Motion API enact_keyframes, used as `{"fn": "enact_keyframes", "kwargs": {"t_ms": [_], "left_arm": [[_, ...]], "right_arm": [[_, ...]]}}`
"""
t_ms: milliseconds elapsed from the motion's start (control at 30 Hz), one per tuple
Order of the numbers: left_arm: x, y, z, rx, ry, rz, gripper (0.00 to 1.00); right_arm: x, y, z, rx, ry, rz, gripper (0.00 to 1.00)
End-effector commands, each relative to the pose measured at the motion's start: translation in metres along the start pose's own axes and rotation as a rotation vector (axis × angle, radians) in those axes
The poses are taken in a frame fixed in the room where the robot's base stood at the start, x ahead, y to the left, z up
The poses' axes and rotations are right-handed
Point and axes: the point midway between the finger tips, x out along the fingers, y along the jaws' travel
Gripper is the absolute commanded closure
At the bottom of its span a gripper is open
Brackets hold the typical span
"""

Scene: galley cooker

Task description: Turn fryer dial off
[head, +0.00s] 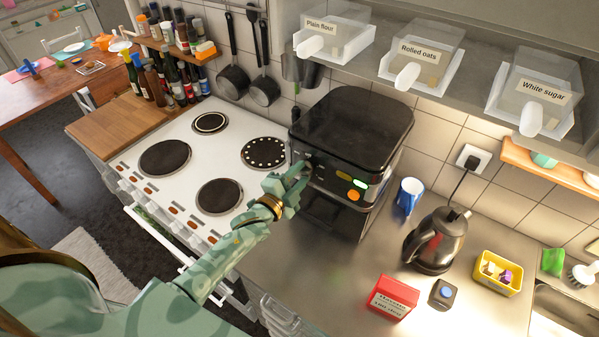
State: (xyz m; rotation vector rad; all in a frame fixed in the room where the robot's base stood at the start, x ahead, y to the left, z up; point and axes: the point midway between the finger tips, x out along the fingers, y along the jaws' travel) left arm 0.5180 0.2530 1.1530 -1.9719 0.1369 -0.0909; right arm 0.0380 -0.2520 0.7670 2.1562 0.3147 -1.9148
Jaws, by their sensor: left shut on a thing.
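The fryer (352,120) is a large black box-shaped appliance on the steel counter, just right of the cooker. Its front panel has a small green light (360,184) and an orange round light or button (354,195). My left gripper (304,167) reaches up to the left part of the fryer's front panel and is shut on the fryer dial there. The gripper mostly hides the dial, so its setting cannot be read. My right gripper is out of view.
A white cooker (190,180) with dark hotplates lies left of the fryer. A blue mug (408,196), kettle (435,240), red box (393,297) and yellow tub (498,272) stand to the right. Labelled clear bins (422,55) hang above. The counter before the fryer is clear.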

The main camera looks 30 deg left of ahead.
Motion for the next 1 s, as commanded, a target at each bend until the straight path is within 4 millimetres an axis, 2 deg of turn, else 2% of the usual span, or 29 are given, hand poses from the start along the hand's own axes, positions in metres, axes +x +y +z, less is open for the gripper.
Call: {"fn": "enact_keyframes", "kwargs": {"t_ms": [1000], "left_arm": [[-0.001, 0.002, 0.001, -0.937, -0.006, 0.005, 0.92]], "right_arm": [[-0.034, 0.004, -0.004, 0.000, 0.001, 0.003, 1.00]]}}
